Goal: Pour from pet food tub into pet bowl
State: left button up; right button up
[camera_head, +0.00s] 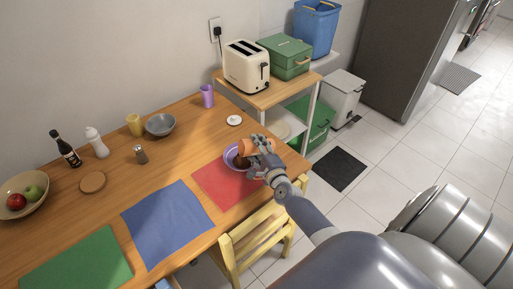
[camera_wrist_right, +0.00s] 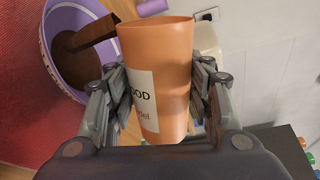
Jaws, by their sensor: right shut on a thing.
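The orange pet food tub (camera_head: 254,147) is held tilted by my right gripper (camera_head: 265,161) over the purple pet bowl (camera_head: 229,157). In the right wrist view my right gripper (camera_wrist_right: 160,95) is shut on the sides of the tub (camera_wrist_right: 170,60), which bears a white label. A brown stream runs from the tub's rim into the bowl (camera_wrist_right: 52,75). Brown food covers the bottom of the bowl. The bowl stands on the red placemat (camera_head: 215,190), and the tub and gripper hide part of it. My left gripper is not in view.
Blue (camera_head: 165,222) and green (camera_head: 80,262) placemats lie to the left. A grey bowl (camera_head: 160,125), a purple cup (camera_head: 207,96) and a white lid-like disc (camera_head: 234,120) stand farther back. A yellow chair (camera_head: 262,240) is at the front edge.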

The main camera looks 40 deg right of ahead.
jog(key=shift+a+r+n+p, duration=0.15)
jog(key=shift+r+n+p, duration=0.4)
jog(key=shift+n+p, duration=0.4)
dwell(3.4)
